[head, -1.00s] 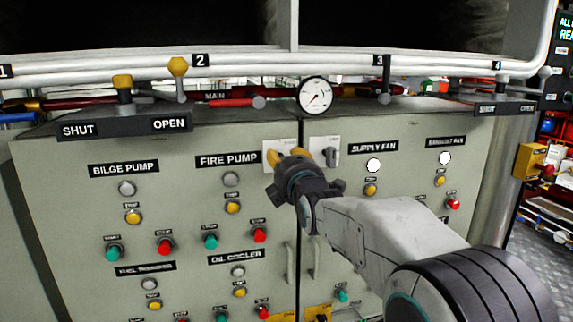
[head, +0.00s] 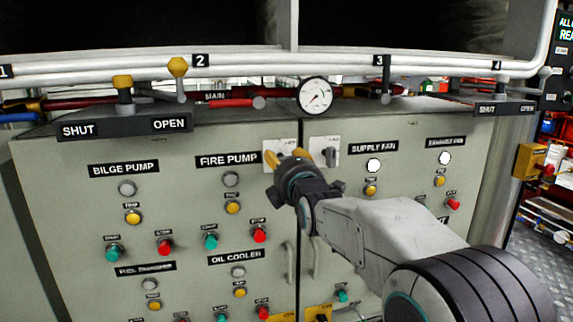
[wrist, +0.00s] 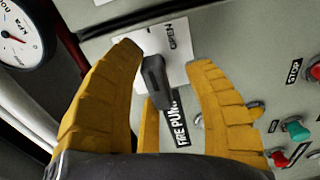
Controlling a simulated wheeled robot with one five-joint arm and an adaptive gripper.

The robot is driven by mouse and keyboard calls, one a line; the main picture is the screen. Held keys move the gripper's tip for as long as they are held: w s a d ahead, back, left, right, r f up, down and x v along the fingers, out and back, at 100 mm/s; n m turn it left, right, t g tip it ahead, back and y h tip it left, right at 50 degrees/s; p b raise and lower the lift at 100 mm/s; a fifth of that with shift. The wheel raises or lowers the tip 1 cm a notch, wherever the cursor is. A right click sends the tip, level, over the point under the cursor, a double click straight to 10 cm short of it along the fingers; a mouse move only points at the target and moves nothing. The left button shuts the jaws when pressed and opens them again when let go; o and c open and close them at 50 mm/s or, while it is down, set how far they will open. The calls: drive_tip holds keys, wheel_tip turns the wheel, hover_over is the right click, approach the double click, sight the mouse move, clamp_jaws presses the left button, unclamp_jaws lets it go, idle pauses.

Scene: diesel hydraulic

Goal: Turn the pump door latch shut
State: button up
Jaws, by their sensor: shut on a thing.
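The pump door latch (wrist: 155,75) is a dark lever on a white plate (wrist: 178,50) marked OPEN, seen in the wrist view. In the head view its plate (head: 270,146) shows at the top right corner of the pump door, right of the FIRE PUMP label (head: 228,160). My gripper (head: 289,157) has yellow fingers and reaches that plate, hiding the lever there. In the wrist view my gripper (wrist: 162,58) has its fingers on both sides of the lever and is shut on it. The lever points away from the OPEN word, toward my palm.
A second dark latch (head: 331,157) sits close by on the right door. A pressure gauge (head: 315,95) stands just above. Door handles (head: 290,262), buttons and lamps lie below. Pipes and yellow-knobbed levers (head: 178,68) run along the cabinet top.

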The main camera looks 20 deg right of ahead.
sight(281, 154)
drive_tip(key=shift+w+r+p, duration=0.1)
drive_tip(key=shift+w+p, duration=0.25)
drive_tip(key=shift+w, duration=1.1)
drive_tip(key=shift+r, duration=0.15)
drive_tip(key=shift+w+r, duration=0.1)
drive_tip(key=shift+r, duration=0.05)
drive_tip(key=shift+s+f+b, duration=0.25)
drive_tip(key=shift+s+b, duration=0.3)
drive_tip(key=shift+b, duration=0.2)
drive_tip(key=shift+s+b, duration=0.65)
drive_tip(key=shift+s, duration=0.35)
drive_tip(key=shift+c, duration=0.3)
